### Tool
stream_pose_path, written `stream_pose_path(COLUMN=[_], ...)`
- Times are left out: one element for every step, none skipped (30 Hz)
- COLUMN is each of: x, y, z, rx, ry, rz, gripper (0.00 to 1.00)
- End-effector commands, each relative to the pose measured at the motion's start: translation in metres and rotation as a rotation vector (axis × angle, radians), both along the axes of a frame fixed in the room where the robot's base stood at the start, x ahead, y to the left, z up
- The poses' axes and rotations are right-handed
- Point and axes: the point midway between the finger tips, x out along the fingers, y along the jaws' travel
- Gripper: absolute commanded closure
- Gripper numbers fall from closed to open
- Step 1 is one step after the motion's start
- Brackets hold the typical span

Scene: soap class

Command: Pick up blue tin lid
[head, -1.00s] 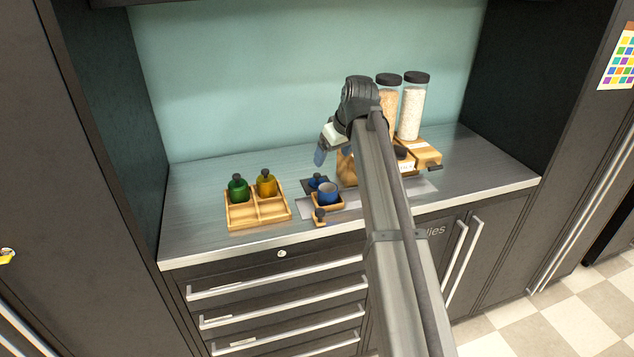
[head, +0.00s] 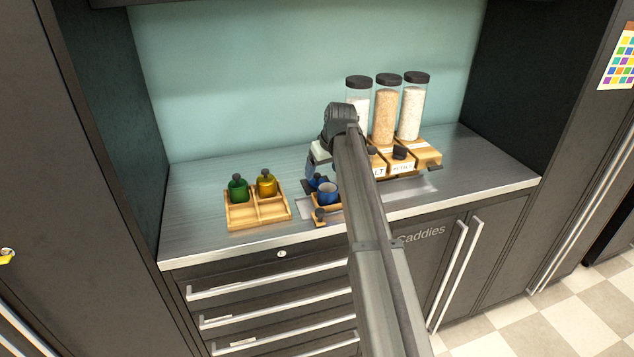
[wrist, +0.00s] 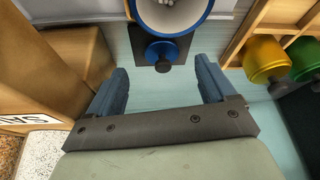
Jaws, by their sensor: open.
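The blue tin lid (wrist: 158,48) has a dark knob and lies on a small dark square pad (wrist: 143,47). In the head view the lid (head: 317,182) shows just behind the blue tin (head: 328,193). In the wrist view the open tin (wrist: 206,8) has a blue rim, a pale inside and white bits in it. My gripper (wrist: 160,72) is open and empty, with its two blue fingers pointing towards the lid and spread to either side of it. In the head view my gripper (head: 311,168) is partly hidden by my own arm and hangs by the lid.
Tall jars with black caps (head: 385,115) stand in wooden dispensers at right. A small wooden piece (head: 320,222) lies near the counter's front edge. The counter's far left is clear.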

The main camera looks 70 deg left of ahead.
Motion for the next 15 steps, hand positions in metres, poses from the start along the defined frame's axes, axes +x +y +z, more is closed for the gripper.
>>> stream_pose_path(x=[0.000,-0.001,-0.001,-0.001,-0.002,-0.002,-0.003,-0.003,-0.004,-0.005,-0.005,-0.005,-0.005,-0.005,-0.005], y=[0.001,0.002,0.003,0.004,0.005,0.007,0.009,0.010,0.012,0.014,0.015,0.017,0.018,0.019,0.020], z=[-0.002,-0.003,-0.006,-0.009,-0.012,-0.016,-0.019,-0.022,-0.027,-0.031,-0.035,-0.040,-0.042,-0.044,-0.046], rx=[0.000,0.000,-0.001,-0.001,-0.001,0.000,0.000,0.000,-0.001,-0.001,-0.001,-0.001,0.000,0.000,0.000], ry=[0.000,0.000,0.000,0.000,0.000,0.000,0.000,0.000,0.000,0.001,0.001,0.000,0.000,0.000,0.000], rz=[0.000,0.000,0.000,0.000,0.000,0.000,0.000,0.000,0.000,0.000,0.000,0.000,0.000,0.000,0.000], gripper=[0.16,0.16,0.16,0.16,0.16,0.16,0.16,0.16,0.16,0.16,0.16,0.16,0.16,0.16,0.16])
